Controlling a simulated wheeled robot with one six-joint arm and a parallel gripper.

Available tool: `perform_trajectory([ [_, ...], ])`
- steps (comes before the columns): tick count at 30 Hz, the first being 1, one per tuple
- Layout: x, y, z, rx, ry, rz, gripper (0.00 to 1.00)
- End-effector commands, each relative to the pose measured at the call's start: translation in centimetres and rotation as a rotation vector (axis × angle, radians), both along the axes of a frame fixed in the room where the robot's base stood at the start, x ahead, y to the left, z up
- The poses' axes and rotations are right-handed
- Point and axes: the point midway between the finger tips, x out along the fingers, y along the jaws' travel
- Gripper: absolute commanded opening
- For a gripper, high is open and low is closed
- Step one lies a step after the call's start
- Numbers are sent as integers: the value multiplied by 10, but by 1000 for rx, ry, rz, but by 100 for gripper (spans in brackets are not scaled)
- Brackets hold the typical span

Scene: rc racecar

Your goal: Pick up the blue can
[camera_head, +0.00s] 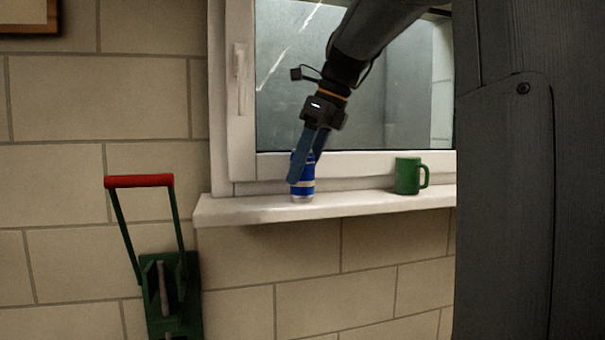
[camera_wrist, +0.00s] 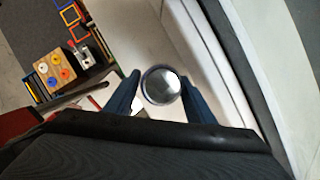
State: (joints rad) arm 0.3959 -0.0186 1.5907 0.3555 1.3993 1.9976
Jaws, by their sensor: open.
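The blue can (camera_head: 304,186) stands upright on the white window sill, with a silver band near its base. In the wrist view its round silver top (camera_wrist: 161,84) lies between the two blue fingers. My gripper (camera_head: 299,168) reaches down from above, open, with one finger on each side of the can. In the head view the fingers hide part of the can's upper body. I cannot tell whether either finger touches it.
A green mug (camera_head: 408,176) stands on the sill (camera_head: 350,205) to the right. The window frame (camera_head: 232,110) rises behind. A green tool with a red handle (camera_head: 139,181) stands below left. A dark panel (camera_head: 510,200) fills the right side.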

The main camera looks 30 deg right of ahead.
Motion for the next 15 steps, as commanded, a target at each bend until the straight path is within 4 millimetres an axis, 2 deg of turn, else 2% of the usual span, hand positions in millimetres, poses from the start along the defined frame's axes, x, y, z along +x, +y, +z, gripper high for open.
perform_trajectory([
  [3, 2, 2, -7, 0, 0, 0, 49],
  [10, 2, 2, -8, 0, 0, 0, 48],
  [15, 2, 2, -8, 0, 0, 0, 19],
])
